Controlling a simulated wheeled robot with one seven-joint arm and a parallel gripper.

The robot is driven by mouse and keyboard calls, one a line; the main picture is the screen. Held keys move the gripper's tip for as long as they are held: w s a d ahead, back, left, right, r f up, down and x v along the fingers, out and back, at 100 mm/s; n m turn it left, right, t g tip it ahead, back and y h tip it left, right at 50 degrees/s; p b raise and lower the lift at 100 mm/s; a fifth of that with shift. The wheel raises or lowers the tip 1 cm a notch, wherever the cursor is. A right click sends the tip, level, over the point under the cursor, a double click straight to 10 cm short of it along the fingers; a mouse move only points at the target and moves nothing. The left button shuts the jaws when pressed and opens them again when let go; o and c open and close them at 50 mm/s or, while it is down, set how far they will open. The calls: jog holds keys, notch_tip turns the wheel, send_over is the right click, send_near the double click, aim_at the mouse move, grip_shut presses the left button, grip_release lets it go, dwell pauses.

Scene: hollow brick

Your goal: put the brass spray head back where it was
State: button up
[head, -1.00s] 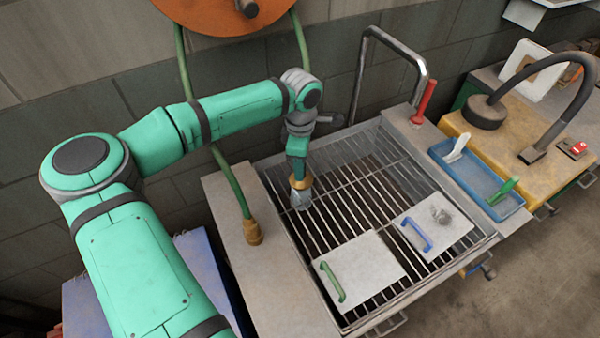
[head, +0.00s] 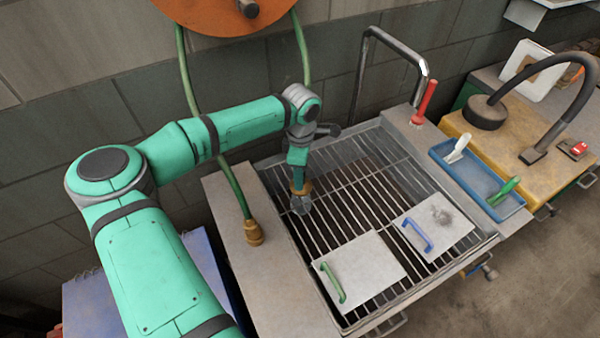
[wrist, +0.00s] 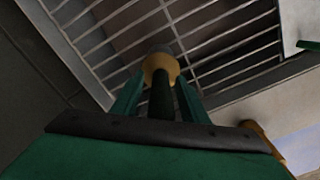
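My gripper (head: 298,178) points down over the left part of the sink's metal grate (head: 345,200). It appears shut on a brass spray head (head: 302,187), whose brass collar and grey tip (head: 301,205) show below the fingers. In the wrist view the brass collar (wrist: 160,66) sits at the ends of the fingers, with a dark stem (wrist: 161,98) between them. The spray head is above the grate; its exact height is hard to tell. A green hose (head: 236,190) hangs to the left ledge and ends in a brass fitting (head: 254,234).
Two pale plates, one with a green handle (head: 333,283) and one with a blue handle (head: 417,235), lie on the front of the grate. A bent metal pipe (head: 395,45) and red handle (head: 427,98) stand behind. A blue tray (head: 477,178) lies right. The grate's middle is clear.

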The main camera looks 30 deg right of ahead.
jog(key=shift+a, duration=0.1)
jog(key=shift+r, duration=0.1)
jog(key=shift+r, duration=0.2)
notch_tip(320, 180, up, 11)
jog(key=shift+s+f, duration=0.1)
jog(key=shift+r, duration=0.5)
